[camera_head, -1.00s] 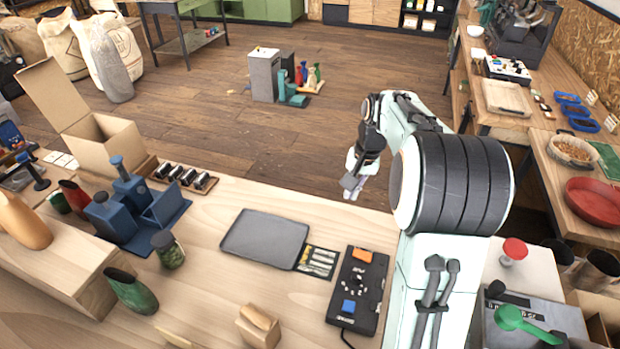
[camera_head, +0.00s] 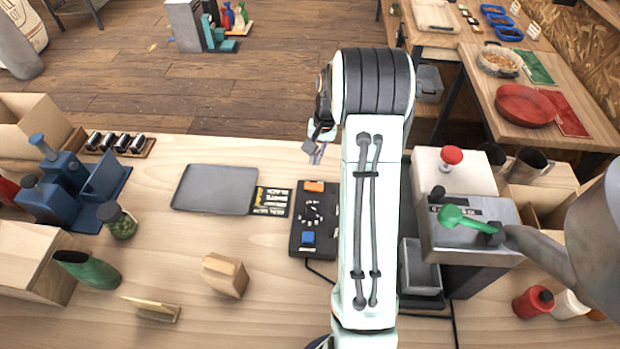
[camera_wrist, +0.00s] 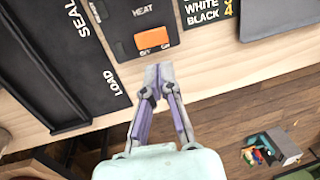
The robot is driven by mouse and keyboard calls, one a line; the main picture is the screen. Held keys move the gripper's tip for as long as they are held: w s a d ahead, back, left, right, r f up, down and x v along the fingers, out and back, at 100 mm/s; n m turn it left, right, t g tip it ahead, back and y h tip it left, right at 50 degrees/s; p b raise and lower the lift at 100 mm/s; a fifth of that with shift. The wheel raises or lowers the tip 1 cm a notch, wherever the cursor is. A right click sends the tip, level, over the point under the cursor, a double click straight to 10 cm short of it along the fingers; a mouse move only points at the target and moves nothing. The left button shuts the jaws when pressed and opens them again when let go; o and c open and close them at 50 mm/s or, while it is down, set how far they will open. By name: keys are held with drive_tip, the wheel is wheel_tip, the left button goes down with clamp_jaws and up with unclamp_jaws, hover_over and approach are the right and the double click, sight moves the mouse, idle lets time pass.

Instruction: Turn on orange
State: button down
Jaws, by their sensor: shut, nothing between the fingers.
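A black control box (camera_head: 317,215) lies on the wooden table, partly covered by my arm at its right side. It has an orange switch (camera_head: 313,186) at its far end and a blue switch (camera_head: 308,237) at its near end. In the wrist view the orange switch (camera_wrist: 151,39) sits under the word HEAT, with small lettering along its edge. My gripper (camera_head: 316,156) is shut and empty, in the air beyond the box's far end. In the wrist view its fingertips (camera_wrist: 158,68) are together just below the orange switch in the picture, apart from it.
A grey tray (camera_head: 214,188) and a printed card (camera_head: 270,201) lie left of the box. A wooden block (camera_head: 225,275) stands at front left. A black SEAL/LOAD panel (camera_wrist: 95,65) adjoins in the wrist view.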

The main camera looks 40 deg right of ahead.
sight(315, 186)
drive_tip(key=f, duration=0.5)
drive_tip(key=a+f, duration=0.1)
drive_tip(key=f, duration=0.2)
drive_tip(key=shift+w+f, duration=0.35)
drive_tip(key=shift+w, duration=0.05)
drive_tip(key=shift+w+f+g, duration=0.1)
drive_tip(key=shift+f+g, duration=0.15)
drive_tip(key=shift+g, duration=0.05)
drive_tip(key=shift+d, duration=0.1)
drive_tip(key=shift+s+d+r, duration=0.25)
drive_tip(key=shift+s+d, duration=0.2)
drive_tip(key=shift+s, duration=0.15)
wheel_tip(315, 186, up, 14)
drive_tip(key=w+a, duration=0.1)
drive_tip(key=shift+w+a, duration=0.2)
